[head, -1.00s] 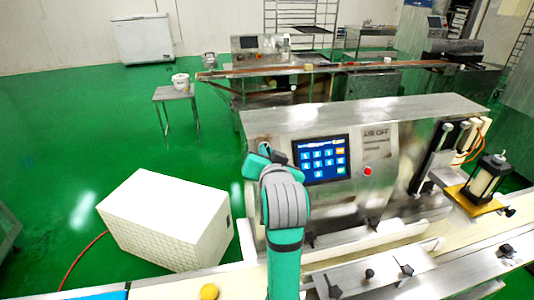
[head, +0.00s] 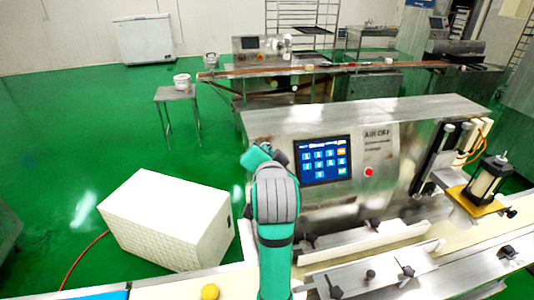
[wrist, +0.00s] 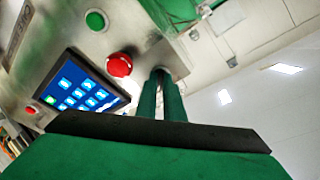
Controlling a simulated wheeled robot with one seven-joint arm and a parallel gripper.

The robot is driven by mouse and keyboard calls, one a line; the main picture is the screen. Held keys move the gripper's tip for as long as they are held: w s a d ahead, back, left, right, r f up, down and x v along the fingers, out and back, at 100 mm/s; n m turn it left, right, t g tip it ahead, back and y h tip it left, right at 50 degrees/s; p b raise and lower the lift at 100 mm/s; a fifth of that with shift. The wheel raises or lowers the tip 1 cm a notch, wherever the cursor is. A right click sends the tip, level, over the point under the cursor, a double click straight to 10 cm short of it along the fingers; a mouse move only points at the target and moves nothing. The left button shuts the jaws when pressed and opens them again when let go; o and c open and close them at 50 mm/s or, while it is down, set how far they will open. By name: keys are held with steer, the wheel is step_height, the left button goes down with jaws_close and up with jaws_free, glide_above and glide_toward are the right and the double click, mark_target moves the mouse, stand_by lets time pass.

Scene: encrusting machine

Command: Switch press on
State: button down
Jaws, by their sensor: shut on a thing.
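The press machine (head: 440,115) has a steel front with a lit blue touch screen (head: 323,160) and a red button (head: 368,171). In the wrist view I see the screen (wrist: 82,88), the red button (wrist: 119,65) and a green button (wrist: 95,20). My gripper (wrist: 160,78) has its two green fingers close together, tips at the steel panel beside the red button. It is shut on a small part there, taken to be the switch, which the fingertips hide. In the head view my arm hides the gripper.
A conveyor with guide rails (head: 370,240) runs along the machine's front. A white box (head: 165,222) stands on the green floor to the left. A yellow ball (head: 209,292) lies at the near edge. A small table (head: 175,93) stands farther back.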

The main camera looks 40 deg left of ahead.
steer(key=c, duration=1.9)
jaws_free()
steer(key=shift+o, duration=0.2)
steer(key=shift+s, duration=0.1)
steer(key=v, duration=1)
steer(key=shift+d, duration=0.2)
steer(key=shift+s+r, duration=0.15)
